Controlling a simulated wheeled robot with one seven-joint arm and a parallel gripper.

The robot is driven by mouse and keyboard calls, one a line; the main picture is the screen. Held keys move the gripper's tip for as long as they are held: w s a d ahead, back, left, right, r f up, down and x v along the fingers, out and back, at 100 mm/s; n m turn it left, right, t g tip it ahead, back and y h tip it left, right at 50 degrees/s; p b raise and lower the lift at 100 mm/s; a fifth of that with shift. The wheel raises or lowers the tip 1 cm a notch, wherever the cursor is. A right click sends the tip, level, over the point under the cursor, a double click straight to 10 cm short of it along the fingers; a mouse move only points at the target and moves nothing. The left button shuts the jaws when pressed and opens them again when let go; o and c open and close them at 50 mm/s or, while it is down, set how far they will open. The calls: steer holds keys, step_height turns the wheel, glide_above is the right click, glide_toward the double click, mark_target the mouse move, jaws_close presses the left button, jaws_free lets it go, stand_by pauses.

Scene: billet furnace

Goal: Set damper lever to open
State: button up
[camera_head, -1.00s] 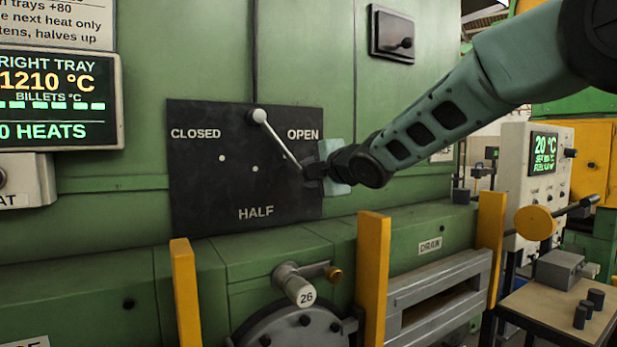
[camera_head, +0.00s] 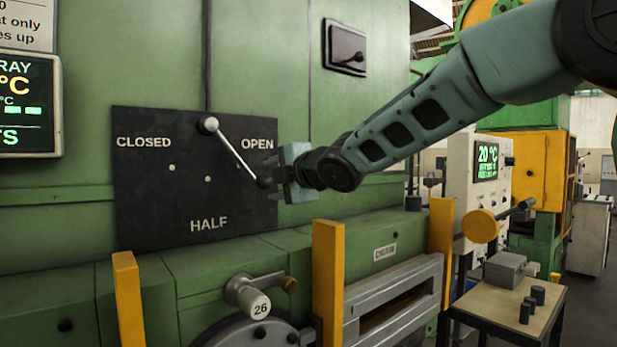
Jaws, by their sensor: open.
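The damper lever (camera_head: 234,150) is a thin pale rod with a round pivot at its upper left. It is mounted on a black plate (camera_head: 150,215) marked CLOSED, HALF and OPEN. The lever slants down and to the right, ending in a dark knob (camera_head: 265,182) below the word OPEN. My gripper (camera_head: 277,178) is open and right beside the knob, at the plate's right edge. I cannot tell whether its fingers touch the knob.
Yellow posts (camera_head: 328,280) stand in front of the green furnace wall, below the plate. A handle marked 26 (camera_head: 255,300) sticks out below. A lit temperature display (camera_head: 28,105) is at left. A small table (camera_head: 500,305) with dark cylinders stands at lower right.

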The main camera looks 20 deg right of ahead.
steer(key=v, duration=1.3)
steer(key=shift+s+b, duration=0.2)
steer(key=shift+b, duration=0.2)
steer(key=s+a+f+m+g+h, duration=0.1)
steer(key=s+a+f+m+g, duration=0.25)
steer(key=f, duration=0.65)
steer(key=s+a+f+m+g+h, duration=0.1)
steer(key=s+a+f+m+g, duration=0.3)
steer(key=f, duration=0.5)
steer(key=s+f+m+g+h, duration=0.1)
steer(key=s+f+m+g, duration=0.2)
steer(key=s+f, duration=0.4)
steer(key=s+a+f+m+g+h, duration=0.1)
steer(key=s+f+m+g, duration=0.3)
steer(key=s, duration=1)
step_height(320, 180, down, 4)
steer(key=shift+a+r, duration=0.25)
steer(key=shift+a, duration=0.05)
steer(key=shift+g, duration=0.25)
